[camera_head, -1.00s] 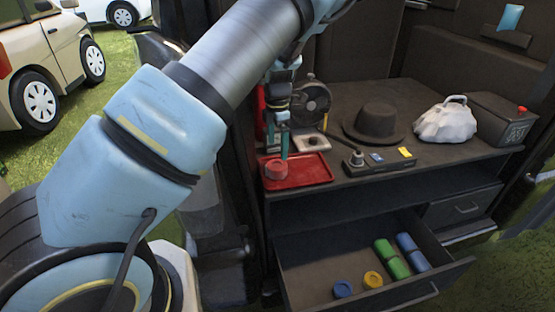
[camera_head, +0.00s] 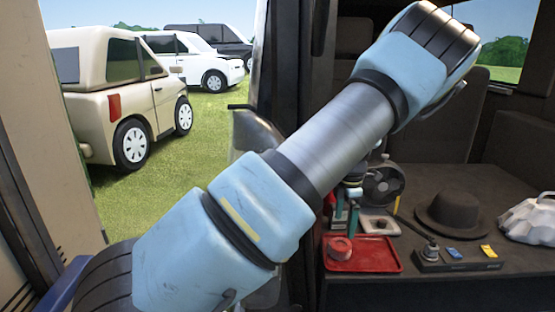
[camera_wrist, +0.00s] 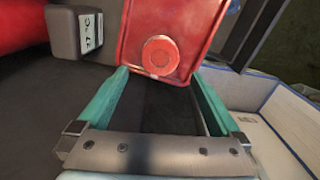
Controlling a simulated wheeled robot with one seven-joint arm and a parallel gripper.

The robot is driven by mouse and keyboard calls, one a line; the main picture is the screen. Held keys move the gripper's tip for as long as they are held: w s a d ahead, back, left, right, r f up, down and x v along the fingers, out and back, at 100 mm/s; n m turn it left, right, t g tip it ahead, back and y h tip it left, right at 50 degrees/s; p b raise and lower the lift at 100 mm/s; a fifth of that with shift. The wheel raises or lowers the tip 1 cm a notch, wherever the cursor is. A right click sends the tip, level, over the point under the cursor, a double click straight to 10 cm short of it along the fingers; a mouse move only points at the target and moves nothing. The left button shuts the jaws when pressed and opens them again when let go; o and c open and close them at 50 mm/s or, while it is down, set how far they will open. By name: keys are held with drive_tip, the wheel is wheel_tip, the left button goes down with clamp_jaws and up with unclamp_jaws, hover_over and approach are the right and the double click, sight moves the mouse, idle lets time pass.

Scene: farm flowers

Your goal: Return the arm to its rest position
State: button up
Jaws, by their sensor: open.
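My gripper (camera_head: 347,224) hangs at the back left of the counter, by the far edge of a red tray (camera_head: 385,262). Its teal fingers are apart. A round red roll (camera_head: 340,248) lies in the tray's left part, just in front of the fingers. In the wrist view my gripper (camera_wrist: 160,76) is open with only dark surface between its fingers. The red roll (camera_wrist: 160,54) and red tray (camera_wrist: 205,28) show beyond the fingertips. My arm slants across the middle of the head view.
On the counter stand a fan (camera_head: 384,186), a dark hat (camera_head: 450,216), a white bag (camera_head: 530,219) and a dark block (camera_head: 455,260) with small coloured pieces. A dark van door frame (camera_head: 290,100) stands behind my arm. Cars are parked on grass outside.

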sight(341, 244)
wheel_tip(341, 244, down, 9)
drive_tip(key=shift+f+p, duration=0.15)
drive_tip(key=shift+p, duration=0.35)
wheel_tip(341, 244, up, 2)
drive_tip(key=shift+r, duration=0.15)
drive_tip(key=shift+r+b, duration=0.35)
drive_tip(key=shift+r, duration=0.5)
drive_tip(key=shift+f, duration=0.1)
